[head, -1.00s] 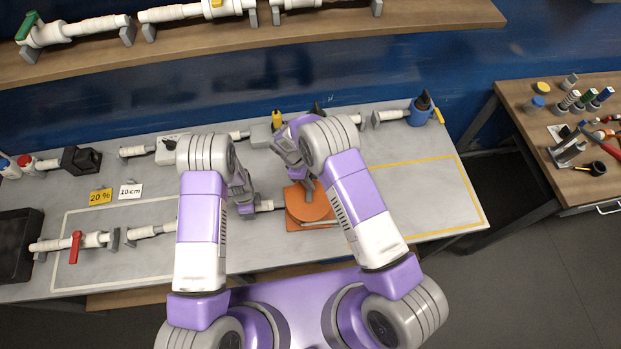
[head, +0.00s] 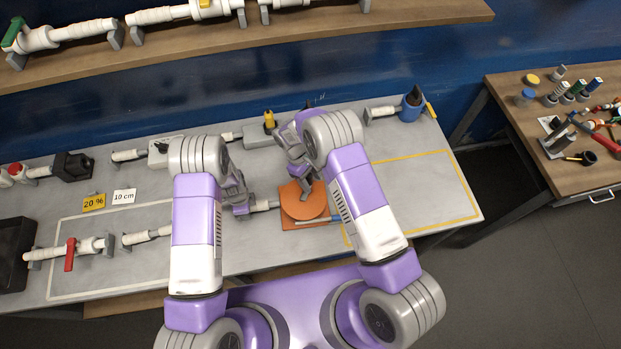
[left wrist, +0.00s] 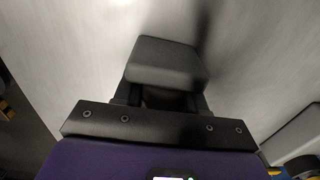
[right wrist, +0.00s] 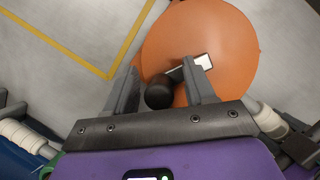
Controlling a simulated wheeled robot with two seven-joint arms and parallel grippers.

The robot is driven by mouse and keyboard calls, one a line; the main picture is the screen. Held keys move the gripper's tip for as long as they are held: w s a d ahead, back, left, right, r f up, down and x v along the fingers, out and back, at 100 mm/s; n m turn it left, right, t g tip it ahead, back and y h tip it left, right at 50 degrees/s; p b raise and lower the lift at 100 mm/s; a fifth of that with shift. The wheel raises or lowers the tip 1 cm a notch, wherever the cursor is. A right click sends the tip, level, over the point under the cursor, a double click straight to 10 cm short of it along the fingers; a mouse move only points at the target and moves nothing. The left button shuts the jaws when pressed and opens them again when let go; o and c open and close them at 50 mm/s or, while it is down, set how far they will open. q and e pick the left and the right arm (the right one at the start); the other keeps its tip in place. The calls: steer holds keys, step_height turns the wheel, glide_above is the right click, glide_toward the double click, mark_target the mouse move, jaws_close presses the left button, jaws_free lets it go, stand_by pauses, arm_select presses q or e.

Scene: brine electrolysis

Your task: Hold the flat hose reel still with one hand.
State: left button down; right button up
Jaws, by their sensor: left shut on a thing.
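The flat hose reel (head: 302,207) is an orange disc on an orange square base on the grey bench, in front of my body. In the right wrist view the orange disc (right wrist: 228,35) fills the upper middle. My right gripper (right wrist: 163,85) is over the disc with its fingers apart. A black knob (right wrist: 158,93) shows between the fingers; I cannot tell whether they touch it. My left gripper (head: 238,207) is left of the reel, shut on a dark grey block (left wrist: 165,62) by the white hose end (head: 262,205). The left fingertips are mostly hidden.
A yellow taped rectangle (head: 462,190) marks clear bench to the right. White pipe pieces with a red valve (head: 70,253) lie at the left. A blue cup (head: 411,108) stands at the back right. A wooden side table (head: 520,110) carries tools.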

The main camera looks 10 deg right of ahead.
steer(key=v, duration=1.2)
arm_select(q)
steer(key=c, duration=0.6)
jaws_free()
arm_select(e)
steer(key=shift+d, duration=0.1)
arm_select(q)
steer(key=shift+o, duration=0.2)
steer(key=shift+r, duration=0.1)
step_height(320, 180, up, 12)
steer(key=shift+f, duration=0.1)
